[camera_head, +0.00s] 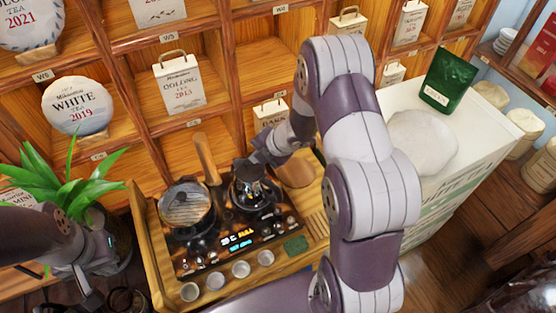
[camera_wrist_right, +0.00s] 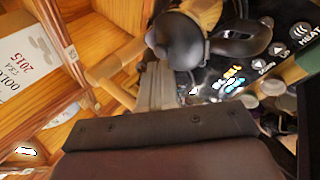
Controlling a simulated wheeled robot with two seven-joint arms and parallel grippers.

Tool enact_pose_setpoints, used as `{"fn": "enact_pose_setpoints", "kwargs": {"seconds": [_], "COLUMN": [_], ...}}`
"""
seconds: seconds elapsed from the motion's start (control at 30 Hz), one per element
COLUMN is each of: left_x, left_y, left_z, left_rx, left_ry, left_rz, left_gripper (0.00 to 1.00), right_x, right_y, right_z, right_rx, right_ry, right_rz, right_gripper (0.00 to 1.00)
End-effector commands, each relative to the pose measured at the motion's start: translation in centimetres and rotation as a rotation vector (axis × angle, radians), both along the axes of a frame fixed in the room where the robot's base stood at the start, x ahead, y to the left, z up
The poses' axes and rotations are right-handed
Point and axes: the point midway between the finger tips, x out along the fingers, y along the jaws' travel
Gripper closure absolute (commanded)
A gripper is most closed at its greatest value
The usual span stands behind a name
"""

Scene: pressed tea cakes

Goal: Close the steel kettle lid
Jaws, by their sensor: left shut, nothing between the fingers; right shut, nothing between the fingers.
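The steel kettle (camera_head: 256,203) sits on the right burner of a black cooktop, partly covered by my right gripper (camera_head: 251,172). In the right wrist view, a dark, rounded metal part (camera_wrist_right: 178,40) and a curved dark part beside it lie just past the fingertips of my right gripper (camera_wrist_right: 157,72). I cannot tell which part is the lid or how far open it is. The right fingers are shut and empty, close to the kettle; contact is unclear. My left gripper (camera_head: 94,293) is shut and empty at the lower left, away from the kettle.
A glass-lidded pot (camera_head: 186,207) stands left of the kettle on the cooktop (camera_head: 231,240). Several small cups (camera_head: 241,269) line the front of the wooden tray (camera_head: 153,262). A plant (camera_head: 62,185) is at the left. Shelves with tea packages (camera_head: 178,89) rise behind.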

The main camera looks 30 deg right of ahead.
Motion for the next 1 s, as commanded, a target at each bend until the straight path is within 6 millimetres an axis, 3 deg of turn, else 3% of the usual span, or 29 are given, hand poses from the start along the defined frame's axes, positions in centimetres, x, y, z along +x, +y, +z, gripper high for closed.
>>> {"fn": "enact_pose_setpoints", "kwargs": {"seconds": [0.03, 0.17, 0.5, 1.0], "left_x": [0.0, 0.0, 0.0, 0.0], "left_y": [0.0, 0.0, 0.0, 0.0], "left_z": [0.9, 1.2, 0.7, 0.4], "left_rx": [0.0, 0.0, 0.0, 0.0], "left_ry": [0.0, 0.001, 0.001, 0.0], "left_rz": [0.0, 0.0, 0.0, 0.0], "left_gripper": [1.0, 1.0, 1.0, 1.0], "right_x": [0.1, 1.1, 2.8, 3.9], "right_y": [0.2, 0.6, 1.6, 2.1], "right_z": [0.2, -0.5, -1.8, -2.7], "right_rx": [0.004, 0.005, 0.006, 0.005], "right_ry": [0.003, 0.0, -0.001, -0.003], "right_rz": [-0.001, -0.001, -0.001, -0.002], "right_gripper": [1.0, 1.0, 1.0, 1.0]}}
